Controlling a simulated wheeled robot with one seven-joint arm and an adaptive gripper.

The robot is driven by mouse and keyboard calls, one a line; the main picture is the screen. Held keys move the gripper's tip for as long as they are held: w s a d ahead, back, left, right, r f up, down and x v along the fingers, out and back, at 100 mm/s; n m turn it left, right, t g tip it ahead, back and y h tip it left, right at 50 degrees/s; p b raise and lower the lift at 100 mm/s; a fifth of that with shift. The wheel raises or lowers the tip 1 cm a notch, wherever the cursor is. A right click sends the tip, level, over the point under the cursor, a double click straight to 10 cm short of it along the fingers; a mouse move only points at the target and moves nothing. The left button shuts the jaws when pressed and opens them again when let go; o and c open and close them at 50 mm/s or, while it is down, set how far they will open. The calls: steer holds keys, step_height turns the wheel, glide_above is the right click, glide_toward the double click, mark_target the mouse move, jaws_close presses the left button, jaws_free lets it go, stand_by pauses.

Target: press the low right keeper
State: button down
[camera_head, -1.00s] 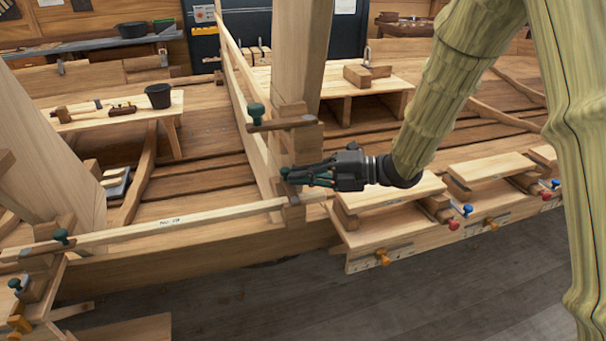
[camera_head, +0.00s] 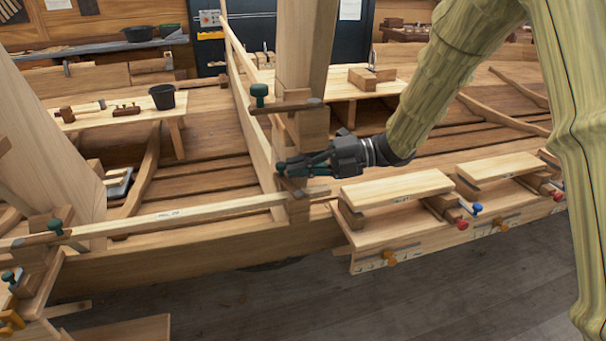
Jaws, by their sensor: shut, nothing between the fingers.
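The low right keeper is a dark wooden bar (camera_head: 291,188) on the blocks at the foot of the upright post, at the right end of the long pale batten (camera_head: 180,214). A green knob (camera_head: 281,167) shows at my fingertips and seems to belong to it. My gripper (camera_head: 285,168) is shut, comes in from the right, and its tips are at or against this knob. Contact is not clear, and the fingers hide part of the keeper. The upper right keeper, with a green knob (camera_head: 259,94), sits higher on the same post.
Left keepers with green knobs (camera_head: 55,227) hold the batten's other end. Planks on a shelf (camera_head: 400,188) with coloured knobs stand right of the post. A bench with a black cup (camera_head: 163,97) is inside the hull. Open floor lies in front.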

steer(key=shift+b+x, duration=0.85)
steer(key=shift+b, duration=0.95)
steer(key=shift+s+a+r, duration=0.1)
steer(key=shift+s+r, duration=0.1)
steer(key=v, duration=1.2)
